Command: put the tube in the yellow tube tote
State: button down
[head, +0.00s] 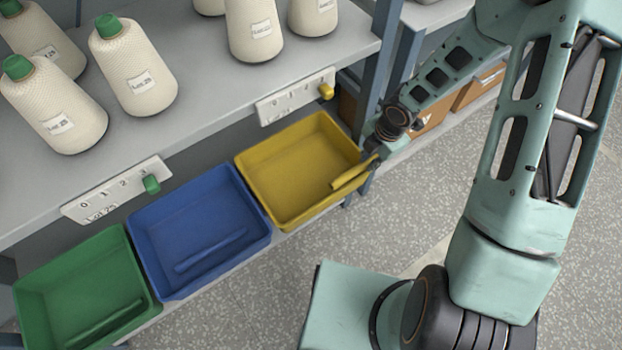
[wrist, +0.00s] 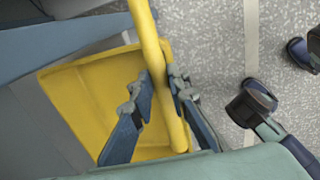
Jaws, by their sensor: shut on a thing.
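My gripper (head: 372,158) is shut on a yellow tube (head: 354,173), at the right side of the yellow tube tote (head: 263,190) in the head view. The tube overlaps the tote's right rim there; how high it is above the rim is hard to tell. In the wrist view, my gripper's fingers (wrist: 160,90) stand on both sides of the tube (wrist: 149,40), which runs from the top edge down past them. The yellow tote (wrist: 85,95) lies beneath, with the tube along its right edge. No other tube shows in the yellow tote.
A blue tote (head: 150,225) with a blue tube and a green tote (head: 30,300) with a green tube stand left of the yellow one. A shelf (head: 190,100) with several yarn bobbins is above and behind. A post (head: 388,55) stands close to my gripper. Open floor lies in front.

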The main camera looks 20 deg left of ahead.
jog(key=s+a+f+b, duration=0.4)
jog(key=a, duration=0.4)
jog(key=b, duration=0.3)
send_over(318, 192)
jog(key=f, duration=0.3)
jog(key=d+f, duration=0.1)
jog(key=f, duration=0.1)
jog(key=shift+f, duration=0.1)
jog(key=shift+s+a+f, duration=0.1)
jog(key=shift+a+f, duration=0.05)
jog(key=shift+a, duration=0.05)
jog(key=shift+a+f+b, duration=0.1)
jog(key=shift+f+b, duration=0.85)
jog(key=shift+f, duration=0.6)
jog(key=shift+f, duration=0.2)
jog(key=c, duration=1.8)
grip_release()
jog(key=shift+c, duration=0.2)
jog(key=shift+r, duration=0.1)
